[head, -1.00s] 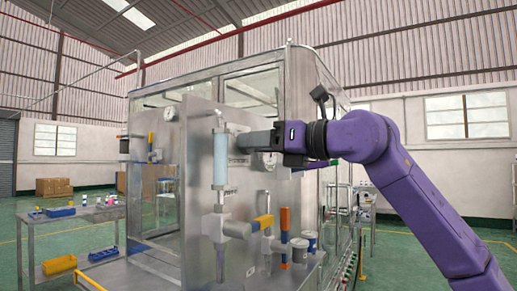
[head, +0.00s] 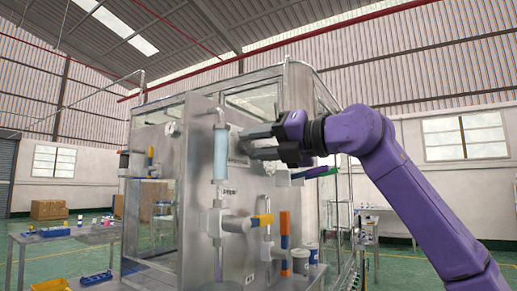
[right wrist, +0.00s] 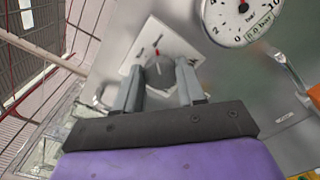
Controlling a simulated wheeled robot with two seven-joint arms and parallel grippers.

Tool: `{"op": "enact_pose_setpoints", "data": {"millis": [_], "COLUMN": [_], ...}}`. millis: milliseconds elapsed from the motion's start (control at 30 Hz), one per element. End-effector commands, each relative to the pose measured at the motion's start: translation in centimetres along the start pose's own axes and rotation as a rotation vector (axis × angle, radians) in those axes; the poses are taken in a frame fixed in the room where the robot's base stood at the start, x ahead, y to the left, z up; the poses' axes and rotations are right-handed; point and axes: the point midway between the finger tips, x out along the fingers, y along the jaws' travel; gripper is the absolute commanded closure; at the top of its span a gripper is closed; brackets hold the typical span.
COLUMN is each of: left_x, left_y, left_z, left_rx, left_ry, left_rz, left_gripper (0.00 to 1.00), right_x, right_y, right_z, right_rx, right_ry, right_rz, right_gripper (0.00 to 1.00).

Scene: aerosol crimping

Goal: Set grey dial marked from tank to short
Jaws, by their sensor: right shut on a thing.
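The grey dial (right wrist: 158,75) shows in the right wrist view, a round knob with a red mark at its upper edge, on a white plate (right wrist: 139,60) with small dark marks I cannot read. My right gripper (right wrist: 162,70) is shut on the dial, with one finger on each side of it. In the head view the right gripper (head: 248,144) reaches from the right to the steel panel (head: 201,155), and its fingers and body hide the dial. Part of the white plate (head: 238,160) shows below the fingers. My left gripper is in neither view.
A pressure gauge (right wrist: 241,16) sits close beside the dial. A clear cylinder (head: 221,155) stands left of the fingers. A side table (head: 62,236) is at left.

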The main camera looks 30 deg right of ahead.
Motion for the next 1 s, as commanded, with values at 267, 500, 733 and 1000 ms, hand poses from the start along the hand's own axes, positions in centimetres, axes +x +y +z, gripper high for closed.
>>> {"op": "enact_pose_setpoints", "data": {"millis": [267, 500, 733, 1000], "left_x": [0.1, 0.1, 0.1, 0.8], "left_y": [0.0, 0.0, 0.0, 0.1], "left_z": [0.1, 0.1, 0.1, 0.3], "left_rx": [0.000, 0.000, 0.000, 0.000], "left_ry": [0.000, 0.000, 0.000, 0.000], "left_rz": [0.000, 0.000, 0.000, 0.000], "left_gripper": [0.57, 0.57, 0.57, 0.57], "right_x": [0.1, 0.1, 0.0, -1.5], "right_y": [0.0, 0.0, 0.0, -0.2], "right_z": [-0.1, -0.1, 0.0, -0.1], "right_rx": [0.022, 0.022, 0.021, 0.021], "right_ry": [0.002, 0.002, 0.001, -0.002], "right_rz": [-0.001, -0.001, -0.001, 0.000], "right_gripper": [0.91, 0.91, 0.35, 0.35]}}
